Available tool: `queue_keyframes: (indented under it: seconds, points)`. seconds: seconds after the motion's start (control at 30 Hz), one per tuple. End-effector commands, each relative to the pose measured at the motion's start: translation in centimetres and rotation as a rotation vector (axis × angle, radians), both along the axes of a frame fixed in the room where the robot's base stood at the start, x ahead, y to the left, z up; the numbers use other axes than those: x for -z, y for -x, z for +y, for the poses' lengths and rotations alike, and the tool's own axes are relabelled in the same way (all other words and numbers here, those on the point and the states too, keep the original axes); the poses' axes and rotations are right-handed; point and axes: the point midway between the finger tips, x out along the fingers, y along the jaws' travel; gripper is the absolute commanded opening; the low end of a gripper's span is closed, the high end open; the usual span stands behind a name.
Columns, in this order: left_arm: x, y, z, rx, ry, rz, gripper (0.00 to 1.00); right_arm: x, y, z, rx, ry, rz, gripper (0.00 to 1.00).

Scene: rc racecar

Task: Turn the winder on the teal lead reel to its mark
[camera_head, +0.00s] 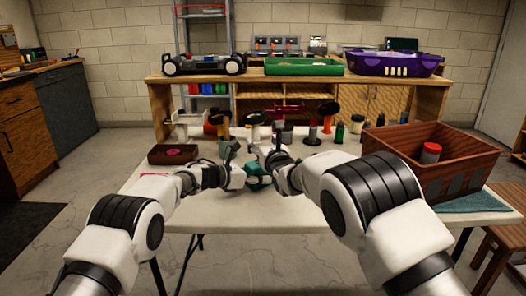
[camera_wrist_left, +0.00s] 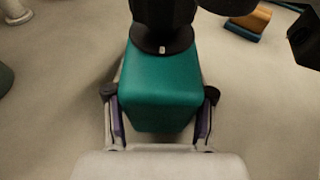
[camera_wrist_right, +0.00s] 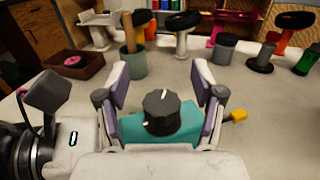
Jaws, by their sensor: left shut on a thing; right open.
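The teal lead reel (camera_head: 258,184) is a teal box on the table, mostly hidden by my arms in the head view. In the left wrist view its body (camera_wrist_left: 160,88) sits between the fingers of my left gripper (camera_wrist_left: 160,112), which is shut on it. A black winder knob (camera_wrist_right: 161,112) with a white pointer line is on the reel. My right gripper (camera_wrist_right: 160,88) is open, with its fingers on either side of the knob and gaps visible. A small white mark shows near the knob's lower left edge. A yellow piece (camera_wrist_right: 236,116) sticks out at the reel's right.
A brown tray (camera_head: 173,154) with a pink disc lies left on the table. Several spools and stands line the back. A brown wooden crate (camera_head: 465,160) with a red-capped jar stands at the right.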

Motion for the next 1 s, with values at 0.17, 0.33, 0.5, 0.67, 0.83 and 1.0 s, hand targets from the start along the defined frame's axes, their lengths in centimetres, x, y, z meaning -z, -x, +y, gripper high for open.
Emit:
queue_keyframes:
  seconds: [0.17, 0.33, 0.5, 0.67, 0.83, 1.0]
  points:
    - [0.2, 0.0, 0.1, -0.002, -0.001, 0.002, 0.23, -4.5, 0.0, 0.0, 0.0, 0.0, -0.005, 0.67]
    - [0.2, 0.0, 0.1, -0.002, -0.001, 0.002, 0.23, -6.9, 0.0, 0.0, 0.0, -0.001, -0.002, 0.67]
    - [0.1, 0.0, 0.1, -0.003, -0.001, 0.002, 0.23, -7.4, 0.0, 0.0, 0.0, -0.001, -0.002, 0.67]
    - [0.1, 0.0, 0.1, -0.002, -0.001, 0.001, 0.23, -7.3, 0.0, 0.0, 0.0, -0.003, -0.001, 0.67]
    - [0.1, 0.0, 0.1, -0.002, -0.001, 0.001, 0.23, -7.4, 0.0, 0.0, -0.001, -0.131, 0.038, 0.67]
    - [0.1, 0.0, 0.1, -0.002, -0.001, 0.001, 0.23, -8.0, 0.2, 0.5, -0.034, -0.514, 0.136, 0.67]
